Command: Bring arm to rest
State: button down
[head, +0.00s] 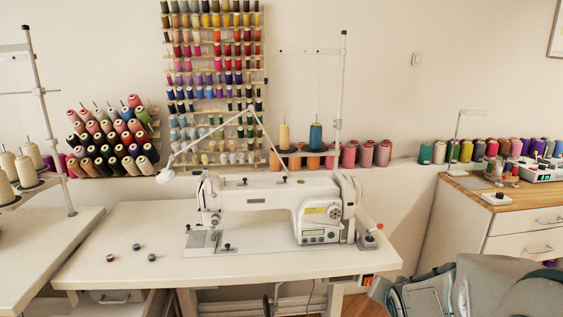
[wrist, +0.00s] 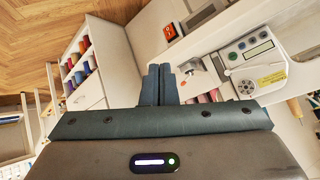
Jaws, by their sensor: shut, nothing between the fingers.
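In the wrist view my gripper (wrist: 159,72) is shut, its two dark fingers side by side with nothing between them. It is in the air, and the sewing machine (wrist: 255,68) shows sideways to its right. In the head view my grey arm (head: 510,288) fills the lower right corner, in front of the drawer cabinet. The fingers cannot be made out there.
A white sewing machine (head: 265,207) stands on a white table (head: 120,270) with a few small bobbins (head: 137,247). A drawer cabinet (head: 520,222) with a wooden top stands at right. Thread racks (head: 212,85) line the wall. Wooden floor (wrist: 60,25) shows in the wrist view.

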jog(key=s+a+r+n+g+y+p, duration=0.1)
jog(key=s+a+r+n+g+p, duration=0.2)
jog(key=s+r, duration=0.5)
jog(key=s+a+r+n+g+y+p, duration=0.1)
jog(key=s+a+r+n+g+p, duration=0.2)
jog(key=s+a+r+p, duration=0.3)
notch_tip(320, 180, up, 3)
jog(key=s+p, duration=0.2)
jog(key=s, duration=0.1)
jog(key=shift+a+f+n, duration=0.15)
jog(key=shift+f+n, duration=0.05)
jog(key=shift+n, duration=0.2)
jog(key=c, duration=2.1)
grip_release()
jog(key=shift+c, duration=0.2)
